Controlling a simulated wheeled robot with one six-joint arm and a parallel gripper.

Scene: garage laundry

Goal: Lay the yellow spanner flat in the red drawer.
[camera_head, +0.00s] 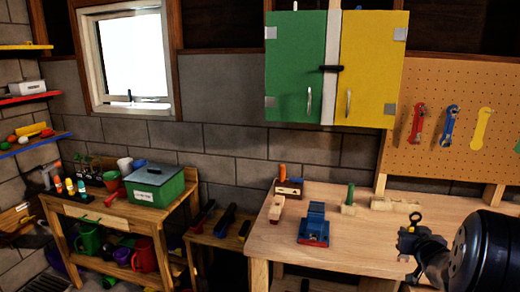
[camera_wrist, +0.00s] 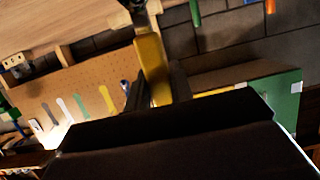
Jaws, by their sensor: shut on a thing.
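My gripper (camera_wrist: 158,82) shows in the wrist view with its dark fingers on either side of a long yellow piece, the yellow spanner (camera_wrist: 150,55). It is shut on the spanner, which reaches out past the fingertips; its far end is near the top edge. In the head view my arm fills the lower right corner, and the spanner in my grip cannot be made out there. A flat yellow spanner shape (camera_head: 481,127) shows on the pegboard and looks like a painted outline. I cannot make out a red drawer in either view.
A wooden workbench (camera_head: 365,235) carries a blue vice (camera_head: 313,227) and small wooden blocks. The pegboard (camera_head: 440,85) holds a red spanner (camera_head: 417,123) and a blue spanner (camera_head: 450,124). A green and yellow cabinet (camera_head: 300,65) hangs above. A green box (camera_head: 155,186) stands left.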

